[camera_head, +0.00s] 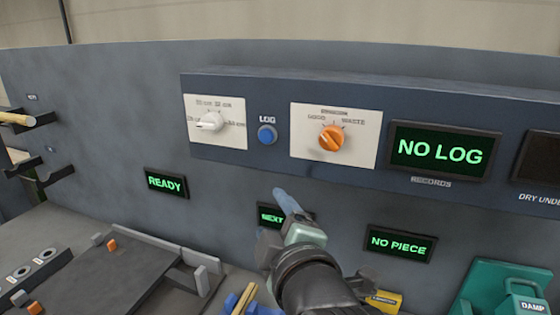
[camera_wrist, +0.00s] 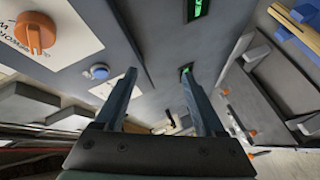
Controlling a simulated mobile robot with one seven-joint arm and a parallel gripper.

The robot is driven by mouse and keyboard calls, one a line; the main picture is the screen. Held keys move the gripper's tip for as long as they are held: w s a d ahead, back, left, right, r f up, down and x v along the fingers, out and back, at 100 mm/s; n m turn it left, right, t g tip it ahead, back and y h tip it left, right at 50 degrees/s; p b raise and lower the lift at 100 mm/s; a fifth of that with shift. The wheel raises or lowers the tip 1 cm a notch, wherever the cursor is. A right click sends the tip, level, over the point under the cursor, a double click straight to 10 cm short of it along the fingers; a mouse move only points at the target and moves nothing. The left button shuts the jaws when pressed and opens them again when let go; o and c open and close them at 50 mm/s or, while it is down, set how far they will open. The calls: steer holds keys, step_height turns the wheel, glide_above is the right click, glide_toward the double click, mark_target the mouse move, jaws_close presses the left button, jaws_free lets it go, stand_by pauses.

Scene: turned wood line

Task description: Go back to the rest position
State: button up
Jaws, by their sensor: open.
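My gripper (camera_head: 283,200) is raised in front of the grey panel, below the blue LOG button (camera_head: 267,135). In the wrist view its two fingers (camera_wrist: 158,95) stand apart with nothing between them. The blue button also shows in the wrist view (camera_wrist: 99,72), left of the fingers. In the head view the gripper and wrist partly cover a small screen (camera_head: 268,214) whose visible text starts with "NEXT".
An orange knob (camera_head: 332,138) and a white knob (camera_head: 210,122) sit on the panel. Screens read NO LOG (camera_head: 440,151), READY (camera_head: 166,183) and NO PIECE (camera_head: 401,245). A green DAMP container (camera_head: 485,285) stands lower right; a dark board (camera_head: 110,280) lies lower left.

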steer(key=s+r+m+t+h, duration=0.1)
steer(key=s+r+m+t, duration=0.3)
steer(key=r, duration=0.5)
steer(key=s+r+m+t+h, duration=0.1)
steer(key=s+r+m+t, duration=0.3)
steer(key=r, duration=0.6)
steer(key=s+r+m+t+h, duration=0.2)
steer(key=s+r+m+t, duration=0.2)
steer(key=r, duration=0.6)
steer(key=s+m, duration=0.2)
steer(key=m, duration=0.1)
steer(key=shift+s+d+m, duration=0.3)
steer(key=shift+d+m, duration=0.1)
